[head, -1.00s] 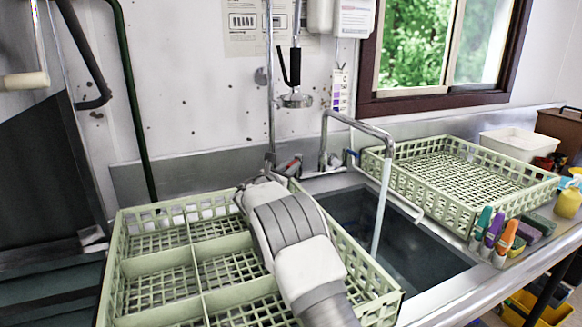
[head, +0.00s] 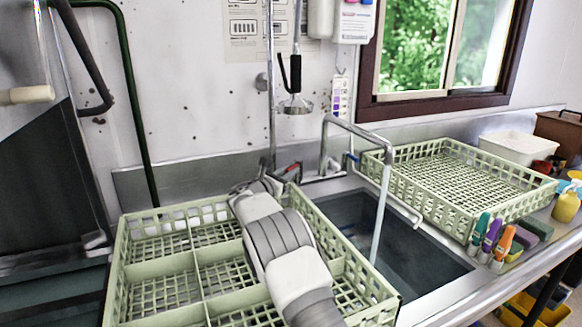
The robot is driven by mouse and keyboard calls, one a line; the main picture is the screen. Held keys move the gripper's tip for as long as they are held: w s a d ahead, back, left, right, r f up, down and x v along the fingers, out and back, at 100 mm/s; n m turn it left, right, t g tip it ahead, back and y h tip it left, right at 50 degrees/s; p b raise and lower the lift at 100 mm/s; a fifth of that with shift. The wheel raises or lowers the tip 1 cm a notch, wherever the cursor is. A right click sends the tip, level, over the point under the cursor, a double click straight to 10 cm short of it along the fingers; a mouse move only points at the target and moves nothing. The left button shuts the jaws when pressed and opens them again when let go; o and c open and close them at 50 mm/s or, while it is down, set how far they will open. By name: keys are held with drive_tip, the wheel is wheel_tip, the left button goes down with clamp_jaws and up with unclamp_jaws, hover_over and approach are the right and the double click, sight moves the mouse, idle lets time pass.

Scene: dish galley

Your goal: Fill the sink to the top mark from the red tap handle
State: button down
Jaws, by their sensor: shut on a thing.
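The sink (head: 425,262) is a dark steel basin right of centre. A grey bent spout (head: 345,124) reaches over it, and a pale stream of water (head: 380,215) falls from its end into the basin. The water level and any marks are not clear. The red tap handle (head: 293,167) shows as a small red bit at the back edge, left of the spout. My gripper (head: 286,173) is shut on it, with my arm reaching over the left rack; the fingers are small and partly hidden.
A pale green divided rack (head: 115,262) stands left of the sink, under my arm. Another rack (head: 470,222) stands to the right. Coloured bottles (head: 491,233) line the front right edge.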

drive_tip(key=shift+r, duration=0.1)
drive_tip(key=c, duration=0.8)
unclamp_jaws()
drive_tip(key=shift+c, duration=0.2)
drive_tip(key=shift+a, duration=0.1)
drive_tip(key=v, duration=1.7)
drive_tip(key=shift+a+p, duration=0.2)
drive_tip(key=shift+p, duration=0.2)
drive_tip(key=shift+s, duration=0.1)
